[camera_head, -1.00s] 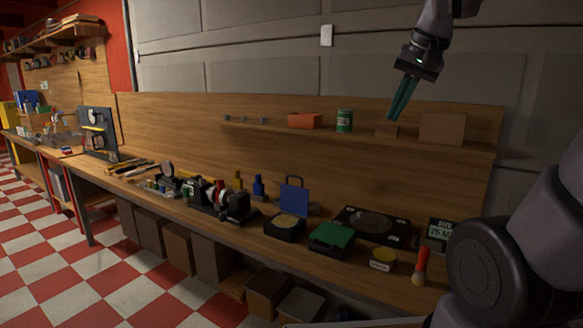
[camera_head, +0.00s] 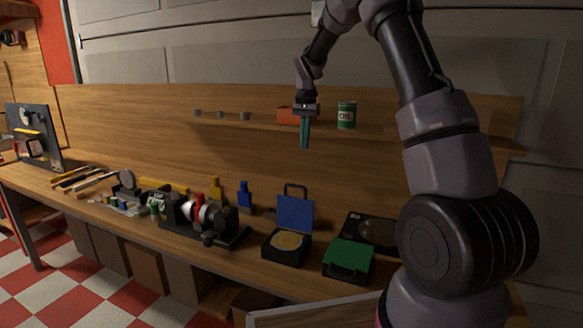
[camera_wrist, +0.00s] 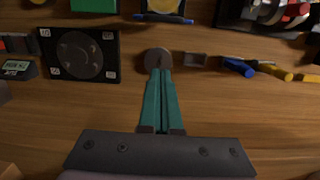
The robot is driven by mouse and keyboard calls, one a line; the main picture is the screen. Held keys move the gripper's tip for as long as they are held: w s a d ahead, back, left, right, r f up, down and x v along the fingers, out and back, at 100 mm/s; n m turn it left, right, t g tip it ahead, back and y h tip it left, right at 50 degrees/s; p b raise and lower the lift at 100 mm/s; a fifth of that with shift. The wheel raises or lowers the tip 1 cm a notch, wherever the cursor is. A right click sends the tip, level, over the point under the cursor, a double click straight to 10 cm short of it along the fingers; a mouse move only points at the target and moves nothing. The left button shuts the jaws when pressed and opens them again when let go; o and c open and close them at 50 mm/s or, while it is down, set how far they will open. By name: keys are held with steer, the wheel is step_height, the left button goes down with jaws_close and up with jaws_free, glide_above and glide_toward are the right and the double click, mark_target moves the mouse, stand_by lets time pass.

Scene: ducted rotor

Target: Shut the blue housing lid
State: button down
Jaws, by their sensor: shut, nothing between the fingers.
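The blue lid (camera_head: 295,213) stands upright, open, at the back of its dark housing (camera_head: 287,249) on the bench. A loop handle tops the lid, and a round tan-yellow disc (camera_head: 289,241) shows inside the housing. In the wrist view the housing (camera_wrist: 163,18) is cut off at the top edge, and the lid's face cannot be made out clearly. My gripper (camera_head: 304,147) points down with its teal fingers together and empty. In the head view it appears above the lid, apart from it. The fingertips (camera_wrist: 160,72) also show in the wrist view.
A green-lidded case (camera_head: 348,259) and a dark plate with a disc (camera_head: 370,232) lie right of the housing. A shelf behind holds an oil can (camera_head: 346,115) and an orange box (camera_head: 285,115).

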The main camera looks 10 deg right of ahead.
steer(key=s+a+f, duration=0.3)
steer(key=s+f, duration=0.1)
steer(key=f, duration=0.6)
steer(key=shift+f, duration=0.2)
steer(key=shift+s, duration=0.15)
